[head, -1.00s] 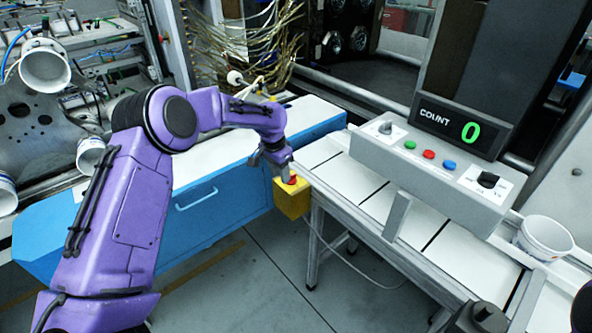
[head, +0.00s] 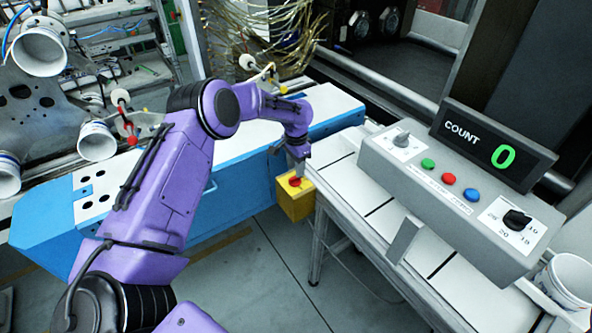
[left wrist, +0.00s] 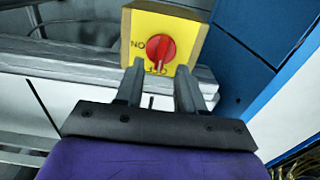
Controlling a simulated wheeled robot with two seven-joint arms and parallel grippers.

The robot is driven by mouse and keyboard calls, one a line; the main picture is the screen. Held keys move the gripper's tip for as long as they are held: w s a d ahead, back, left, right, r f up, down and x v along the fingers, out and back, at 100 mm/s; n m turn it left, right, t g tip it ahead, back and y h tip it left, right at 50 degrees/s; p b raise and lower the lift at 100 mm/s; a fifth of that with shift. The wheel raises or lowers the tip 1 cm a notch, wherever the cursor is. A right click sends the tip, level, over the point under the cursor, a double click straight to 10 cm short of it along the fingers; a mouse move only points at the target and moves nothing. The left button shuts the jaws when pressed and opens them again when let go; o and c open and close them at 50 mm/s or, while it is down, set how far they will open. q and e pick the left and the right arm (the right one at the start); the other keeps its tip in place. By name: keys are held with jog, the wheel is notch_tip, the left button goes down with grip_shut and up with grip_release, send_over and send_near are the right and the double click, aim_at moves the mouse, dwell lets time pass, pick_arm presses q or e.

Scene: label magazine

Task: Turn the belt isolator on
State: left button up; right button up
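The belt isolator (head: 295,202) is a yellow box with a red rotary knob, at the left end of the white belt table. In the left wrist view the yellow box (left wrist: 196,42) shows its red knob (left wrist: 154,48), with a pale mark at its lower end. Lettering beside the knob reads "NO" from this side; lettering below is partly hidden. My left gripper (head: 299,172) is over the knob. In the left wrist view its fingers (left wrist: 159,68) are apart, tips beside the knob's lower end; I cannot tell whether they touch it. My right gripper is out of view.
A grey control panel (head: 440,190) with two dials, coloured buttons and a counter (head: 493,146) reading 0 stands over the belt. A blue cabinet (head: 225,190) is left of the isolator. A white tub (head: 568,285) is at the far right. Open floor lies below the box.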

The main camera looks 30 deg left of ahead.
aim_at(295, 179)
pick_arm(q)
jog(key=f, duration=0.3)
jog(key=shift+w, duration=0.2)
jog(key=shift+f, duration=0.45)
jog(key=shift+s, duration=0.1)
grip_shut()
